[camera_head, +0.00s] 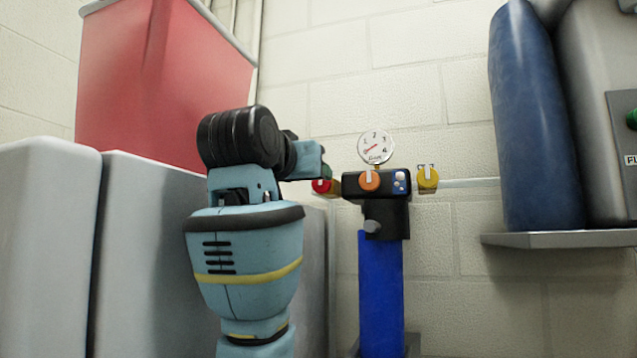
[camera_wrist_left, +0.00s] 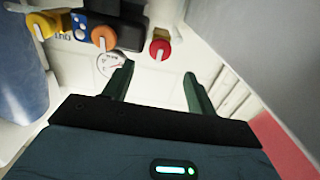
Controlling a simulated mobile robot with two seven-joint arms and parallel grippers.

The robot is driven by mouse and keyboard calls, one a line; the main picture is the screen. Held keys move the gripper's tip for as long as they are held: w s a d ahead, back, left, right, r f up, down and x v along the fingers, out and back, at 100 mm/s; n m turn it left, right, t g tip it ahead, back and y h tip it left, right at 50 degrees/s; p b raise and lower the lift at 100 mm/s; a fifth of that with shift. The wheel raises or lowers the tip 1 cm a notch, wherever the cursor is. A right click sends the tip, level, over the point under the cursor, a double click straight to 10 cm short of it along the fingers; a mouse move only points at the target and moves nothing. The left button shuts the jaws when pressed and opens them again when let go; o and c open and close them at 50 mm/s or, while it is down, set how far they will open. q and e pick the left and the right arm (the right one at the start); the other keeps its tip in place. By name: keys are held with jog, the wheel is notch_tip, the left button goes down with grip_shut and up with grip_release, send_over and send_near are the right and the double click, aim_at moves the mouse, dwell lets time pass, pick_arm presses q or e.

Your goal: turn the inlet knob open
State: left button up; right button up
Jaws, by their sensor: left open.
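A regulator block (camera_head: 350,184) carries three round knobs: a red knob (camera_head: 321,186) on the left, an orange knob (camera_head: 369,181) in the middle and a yellow knob (camera_head: 428,178) on the right. I cannot read which is labelled inlet. My left gripper (camera_head: 327,174) is close to the red knob and partly covers it. In the left wrist view, the open green fingers (camera_wrist_left: 158,69) point toward the red knob (camera_wrist_left: 160,49), which lies just beyond the fingertips, apart from them. The orange knob (camera_wrist_left: 104,38) and yellow knob (camera_wrist_left: 42,26) show to its left. My right gripper is not in view.
A round gauge (camera_head: 375,147) stands above the block, and a blue cylinder (camera_head: 380,295) hangs below. Grey boxes (camera_head: 140,270) and a red bin (camera_head: 165,75) are at left. A blue tank (camera_head: 535,120) stands on a shelf (camera_head: 560,239) at right.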

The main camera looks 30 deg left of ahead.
aim_at(320, 184)
pick_arm(q)
jog(key=x, duration=0.7)
jog(key=shift+w, duration=0.3)
jog(key=shift+c, duration=0.4)
jog(key=c, duration=0.9)
